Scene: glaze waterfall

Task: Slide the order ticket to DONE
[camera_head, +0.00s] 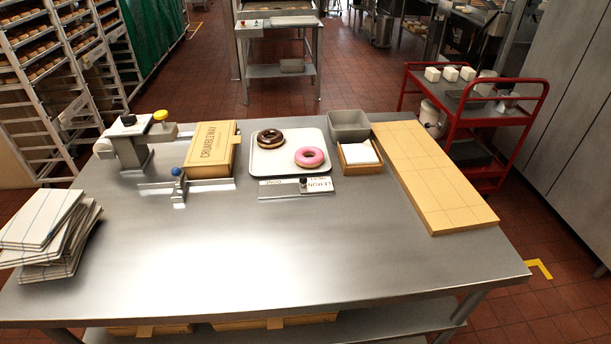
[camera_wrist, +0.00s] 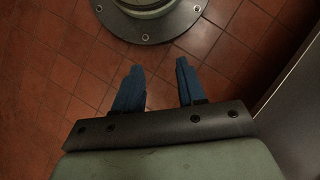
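A ticket rail (camera_head: 272,196) lies flat on the steel table, just in front of the white doughnut tray. A white order ticket (camera_head: 320,184), its lettering appearing upside down and reading like LEMON, sits at the rail's right part. A small dark knob (camera_head: 303,184) stands at the ticket's left edge. A pale label with small print (camera_head: 270,182) is at the rail's left part; I cannot read it surely. My gripper (camera_wrist: 158,66) shows only in the wrist view. Its two blue fingers are apart with nothing between them, above the red tiled floor, away from the ticket.
A white tray (camera_head: 256,165) holds a brown and a pink doughnut. A yellow box (camera_head: 209,150), a clamp-like fixture with a blue knob (camera_head: 177,172), a grey bin (camera_head: 348,125), a paper holder (camera_head: 360,168) and a wooden board (camera_head: 430,175) surround the rail.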

